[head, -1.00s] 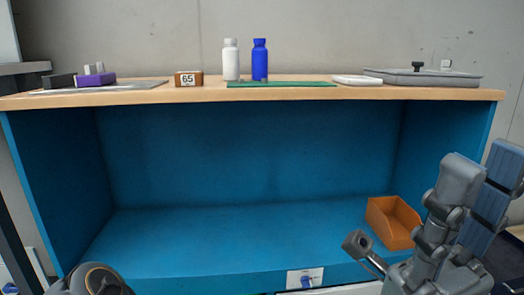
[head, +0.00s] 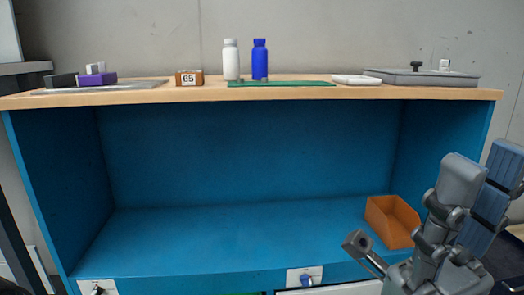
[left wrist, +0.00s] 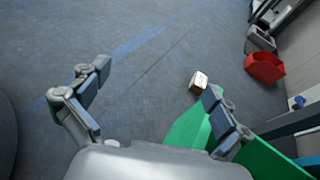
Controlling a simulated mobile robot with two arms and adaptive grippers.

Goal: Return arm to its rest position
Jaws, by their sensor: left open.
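My left gripper (left wrist: 156,83) shows in the left wrist view with its two fingers spread wide apart and nothing between them. The grey-blue floor (left wrist: 150,60) lies beyond it. In the head view the left arm is out of sight. My right gripper (head: 440,215) is at the lower right of the head view, in front of the blue cabinet's right side. It is seen from an angle, and I cannot tell how far its fingers are apart. No object shows in it.
The wooden top (head: 210,95) of the blue cabinet holds a white bottle (head: 231,62), a blue bottle (head: 260,62) and a brown box (head: 189,79). An orange bin (head: 391,222) sits near the right gripper. The left wrist view shows a small box (left wrist: 198,82) and a red bin (left wrist: 265,67).

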